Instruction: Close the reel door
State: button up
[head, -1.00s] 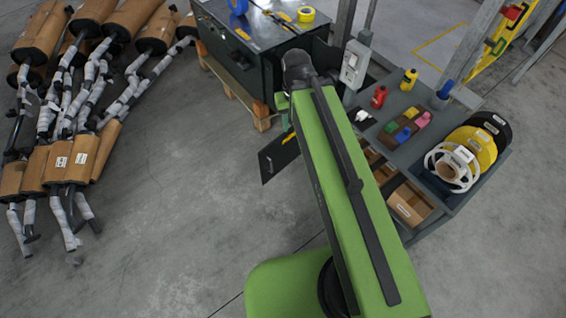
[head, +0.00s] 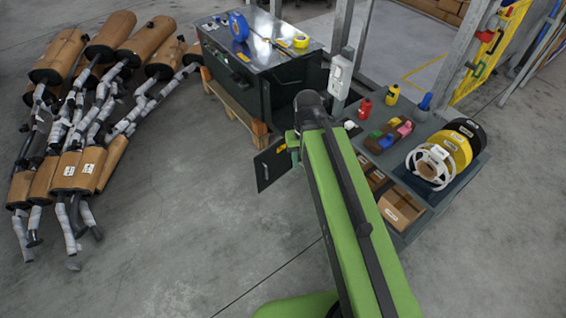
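The dark panel that looks like the reel door (head: 270,170) stands out at an angle in front of the dark cabinet (head: 250,85), low and left of my arm's end. A small yellow piece (head: 281,148) is at its upper edge. The cabinet's right part has an open-looking dark recess (head: 312,82), partly covered by my arm. My green arm reaches up from the bottom to this spot. A small green part of its end (head: 292,139) shows beside the panel's upper right corner. The gripper fingers are hidden, and I cannot tell whether they touch the panel.
A grey cart (head: 455,185) with spools, small bottles and boxes stands close on the right. A metal post with a grey switch box (head: 339,78) rises behind my arm. Mufflers (head: 75,170) lie at the left. The floor (head: 185,220) left of the panel is clear.

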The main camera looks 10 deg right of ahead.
aim_at(275, 162)
jog(key=z, duration=0.1)
jog(key=i, duration=0.9)
jog(key=u, duration=1.4)
jog(key=k, duration=0.95)
jog(key=u, duration=0.3)
jog(key=i, duration=1)
jog(key=u, duration=0.05)
